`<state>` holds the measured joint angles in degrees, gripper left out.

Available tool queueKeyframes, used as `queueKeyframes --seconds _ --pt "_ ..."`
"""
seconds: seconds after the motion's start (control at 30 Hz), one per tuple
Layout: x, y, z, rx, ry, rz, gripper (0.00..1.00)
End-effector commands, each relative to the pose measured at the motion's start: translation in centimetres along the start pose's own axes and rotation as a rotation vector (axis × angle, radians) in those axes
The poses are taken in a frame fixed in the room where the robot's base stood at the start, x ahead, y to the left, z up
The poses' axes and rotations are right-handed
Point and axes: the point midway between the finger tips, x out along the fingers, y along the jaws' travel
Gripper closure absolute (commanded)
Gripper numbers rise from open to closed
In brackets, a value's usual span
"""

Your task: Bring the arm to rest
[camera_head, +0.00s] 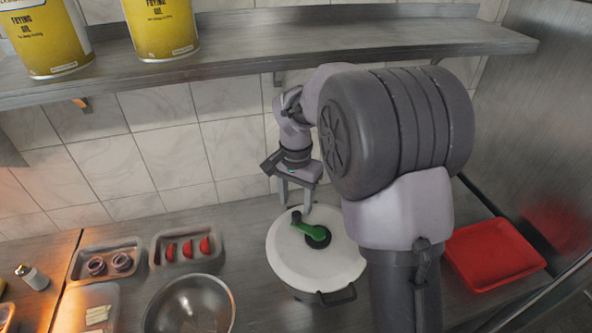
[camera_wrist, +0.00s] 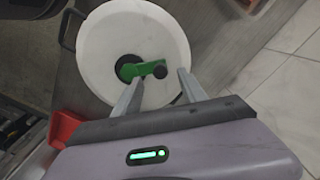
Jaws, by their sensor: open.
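My gripper (camera_head: 296,196) is above the back part of a round white lid with a green crank handle (camera_head: 316,234). The white lid (camera_head: 290,262) sits on a pot-like container with a dark side handle (camera_head: 337,295). In the wrist view my gripper (camera_wrist: 156,92) has its two fingers spread apart, with nothing held between them. The green crank (camera_wrist: 145,69) shows beyond the fingertips, and the white lid (camera_wrist: 160,35) fills the area around it. Whether a fingertip touches the lid or crank cannot be told. My arm hides part of the counter on the right.
A metal shelf (camera_head: 300,55) with yellow frying oil tins (camera_head: 160,28) runs above the counter along the tiled wall. A red tray (camera_head: 492,254) lies right. A metal bowl (camera_head: 190,305) and small trays with onion rings (camera_head: 108,264) and red slices (camera_head: 187,248) are left.

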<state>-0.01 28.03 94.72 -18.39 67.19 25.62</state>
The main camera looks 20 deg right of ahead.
Motion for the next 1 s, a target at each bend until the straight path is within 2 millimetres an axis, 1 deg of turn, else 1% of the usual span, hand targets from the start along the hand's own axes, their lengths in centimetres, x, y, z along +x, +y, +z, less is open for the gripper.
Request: queueKeyframes --seconds 0.03,0.1,0.2,0.3,0.4,0.5,0.67,0.77,0.87,0.9,0.97,1.0 --pt "-1.8 -0.1 -0.1 0.0 0.003 -0.004 0.51" --pt "-3.9 -0.1 -0.1 0.0 0.003 -0.003 0.51" --pt "-6.7 -0.1 -0.1 0.0 0.002 -0.003 0.51" --pt "-9.0 -0.1 0.0 0.0 0.002 -0.003 0.51" --pt "-10.5 0.0 -0.1 0.0 0.001 -0.001 0.51" --pt "-11.3 0.0 0.0 0.0 0.0 -0.001 0.51" --pt "-11.4 0.0 0.1 -0.002 0.001 -0.002 0.51" --pt "-10.9 1.0 1.4 -0.03 0.019 -0.036 0.51" --pt "-9.4 3.7 5.3 -0.106 0.066 -0.12 0.51" --pt "-8.4 5.1 7.4 -0.143 0.093 -0.162 0.51" --pt "-6.5 7.2 10.4 -0.197 0.137 -0.222 0.51" --pt "-5.0 8.6 12.3 -0.23 0.167 -0.26 0.51"
